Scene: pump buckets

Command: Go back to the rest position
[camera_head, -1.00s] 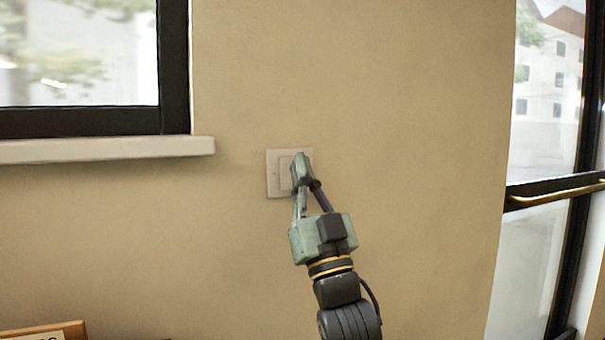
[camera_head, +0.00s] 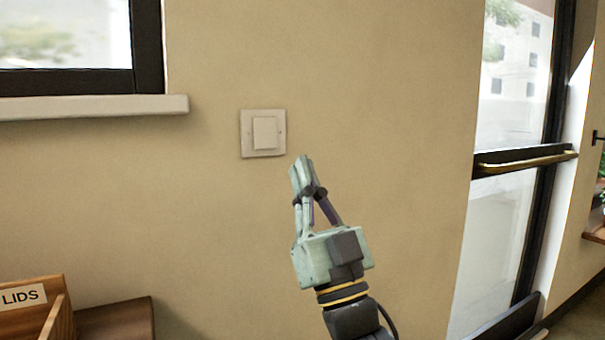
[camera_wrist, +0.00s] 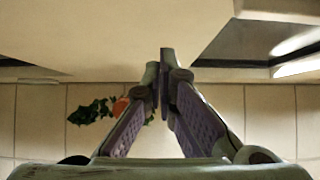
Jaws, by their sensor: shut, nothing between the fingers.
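My gripper (camera_head: 301,168) is shut and empty, its fingertips together and pointing up in the head view. It is in front of the beige wall, below and to the right of a white wall switch (camera_head: 264,134). The tips appear apart from the switch, whose whole plate is in sight. In the wrist view the gripper's two fingers (camera_wrist: 164,62) meet at their tips with nothing between them.
A window sill (camera_head: 90,107) juts out at the upper left. A wooden box labelled LIDS (camera_head: 28,297) stands at the lower left beside a brown surface (camera_head: 115,318). A glass door with a brass handle (camera_head: 525,163) is at the right. Orange-and-green foliage (camera_wrist: 95,111) shows in the wrist view.

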